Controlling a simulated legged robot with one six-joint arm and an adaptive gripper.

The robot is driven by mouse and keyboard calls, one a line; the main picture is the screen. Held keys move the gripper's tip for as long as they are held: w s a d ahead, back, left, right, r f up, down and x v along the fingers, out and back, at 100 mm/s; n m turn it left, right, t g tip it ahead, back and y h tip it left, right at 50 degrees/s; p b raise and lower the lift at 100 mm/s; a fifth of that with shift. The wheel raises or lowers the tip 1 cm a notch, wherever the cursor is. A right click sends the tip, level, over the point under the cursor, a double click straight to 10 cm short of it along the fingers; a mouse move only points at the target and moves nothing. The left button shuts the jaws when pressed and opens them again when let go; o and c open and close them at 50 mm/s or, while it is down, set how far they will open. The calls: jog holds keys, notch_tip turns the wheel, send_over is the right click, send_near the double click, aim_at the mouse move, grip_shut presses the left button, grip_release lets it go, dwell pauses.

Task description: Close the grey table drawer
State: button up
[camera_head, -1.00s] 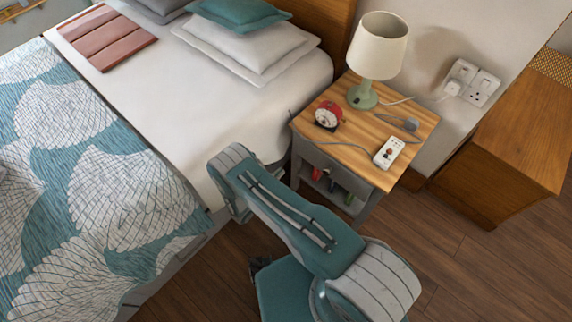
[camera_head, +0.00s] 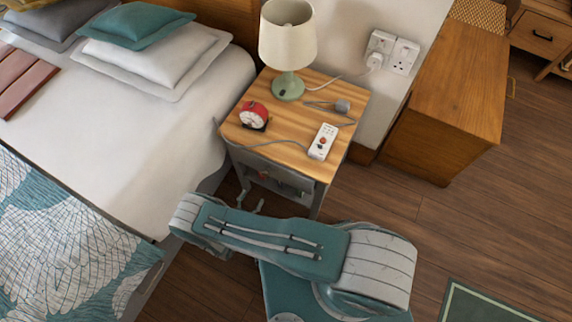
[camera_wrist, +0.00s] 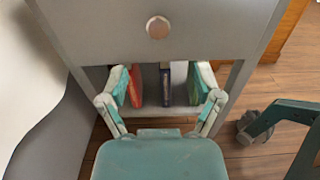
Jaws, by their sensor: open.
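The bedside table (camera_head: 290,130) has a wooden top and a grey body. Its grey drawer (camera_head: 283,160) is below the front edge of the top, partly hidden in the head view. In the wrist view the grey drawer front (camera_wrist: 215,25) fills the top, with a round copper-coloured knob (camera_wrist: 158,27). How far the drawer stands out is hard to tell. My gripper (camera_wrist: 163,82) is open and empty, its fingers spread below the knob, in front of the lower shelf. In the head view my gripper (camera_head: 249,204) is low in front of the table, mostly behind my arm.
Several books (camera_wrist: 165,85) stand on the shelf under the drawer. The bed (camera_head: 130,150) is close at left; a wooden cabinet (camera_head: 455,80) stands right. Floor is clear at right.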

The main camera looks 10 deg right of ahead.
aim_at(264, 175)
jog(key=x, duration=0.9)
jog(key=shift+w+d, duration=0.2)
jog(key=shift+d, duration=0.1)
jog(key=shift+w+d, duration=0.1)
jog(key=shift+w, duration=0.35)
jog(key=shift+a+f, duration=0.1)
jog(key=shift+a, duration=0.15)
jog(key=shift+d, duration=0.3)
grip_shut()
